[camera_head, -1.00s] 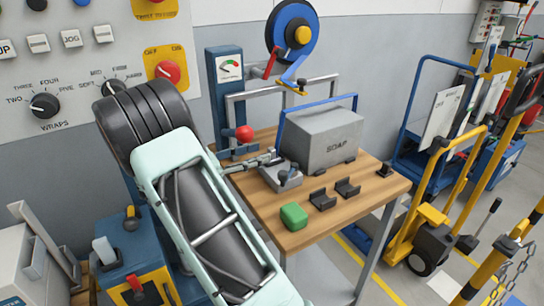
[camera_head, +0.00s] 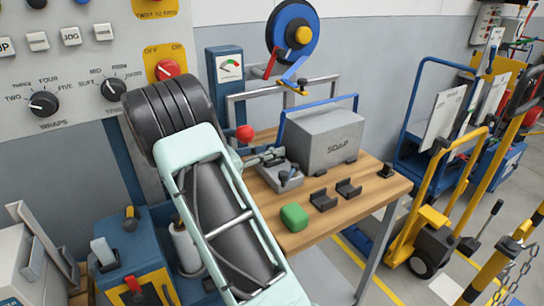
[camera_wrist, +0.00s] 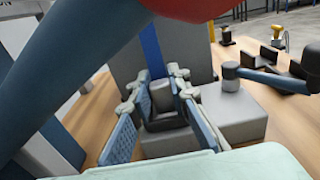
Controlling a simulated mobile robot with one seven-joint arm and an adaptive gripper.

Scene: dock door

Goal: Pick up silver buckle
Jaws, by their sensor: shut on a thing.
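In the wrist view the two pads of my gripper (camera_wrist: 166,100) stand on either side of a small grey metal piece (camera_wrist: 185,95), which I take for the silver buckle. My gripper is shut on it. The piece sits low between the pads, and the pads hide part of its outline. In the head view my gripper (camera_head: 268,157) is over the back left of the wooden table (camera_head: 335,216), just behind a grey tool block (camera_head: 282,177). The buckle cannot be made out there.
A grey SOAP box (camera_head: 326,140) stands close to the right of my gripper. A green block (camera_head: 293,217) and dark brackets (camera_head: 322,200) lie at the front. A red ball knob (camera_head: 244,133) is close at the left. Bare wood shows at the front right.

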